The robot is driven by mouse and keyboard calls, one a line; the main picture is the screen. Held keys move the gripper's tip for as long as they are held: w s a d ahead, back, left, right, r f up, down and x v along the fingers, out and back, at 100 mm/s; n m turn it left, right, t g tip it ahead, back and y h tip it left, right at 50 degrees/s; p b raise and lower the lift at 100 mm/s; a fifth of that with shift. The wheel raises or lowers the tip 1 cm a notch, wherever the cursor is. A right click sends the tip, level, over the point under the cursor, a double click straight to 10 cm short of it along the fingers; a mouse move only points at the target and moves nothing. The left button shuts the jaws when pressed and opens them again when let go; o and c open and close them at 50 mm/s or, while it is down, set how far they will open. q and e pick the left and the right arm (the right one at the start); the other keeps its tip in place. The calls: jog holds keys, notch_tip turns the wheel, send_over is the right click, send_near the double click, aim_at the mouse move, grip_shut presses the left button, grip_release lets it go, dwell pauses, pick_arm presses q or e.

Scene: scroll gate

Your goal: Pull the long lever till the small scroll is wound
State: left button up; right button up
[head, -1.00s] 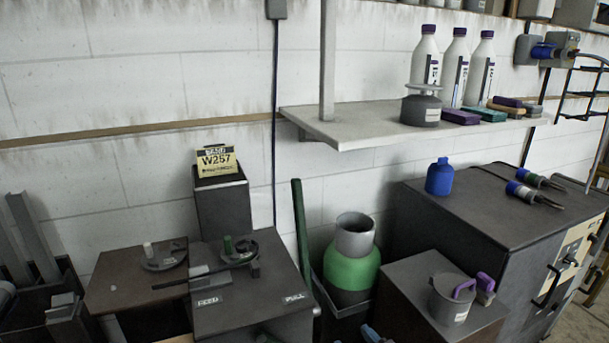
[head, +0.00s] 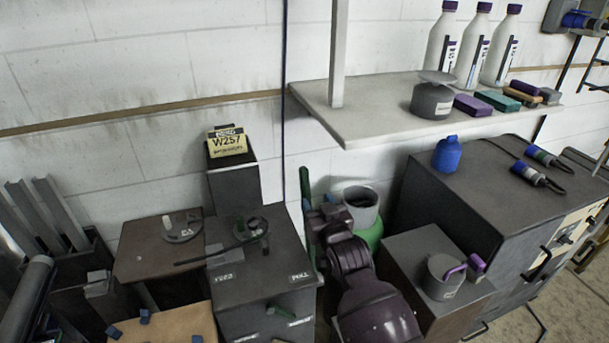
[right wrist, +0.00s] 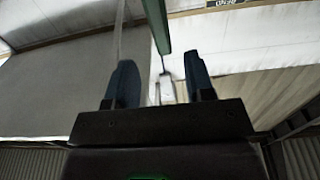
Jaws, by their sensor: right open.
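A long green lever (head: 304,188) stands upright at the right side of the dark machine box (head: 262,275). It also shows in the right wrist view (right wrist: 157,28), in line with the gap between my fingers and beyond their tips. My right gripper (head: 318,204) is open beside the lever in the head view; the arm partly hides the lever's lower part. Its two dark blue fingers also show in the right wrist view (right wrist: 162,82). I cannot tell whether either finger touches the lever. I cannot make out the small scroll for certain. My left gripper is not in view.
A thin black bar (head: 205,259) lies across the machine's top. A yellow W257 sign (head: 227,141) stands behind. A green-and-grey container (head: 361,204) is close behind my right gripper. A shelf (head: 375,119) overhangs at right. A grey block with a pot (head: 440,278) stands right of my arm.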

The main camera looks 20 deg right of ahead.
aim_at(307, 186)
jog(key=w, duration=1)
jog(key=shift+a, duration=0.2)
jog(key=shift+s, duration=0.1)
grip_shut()
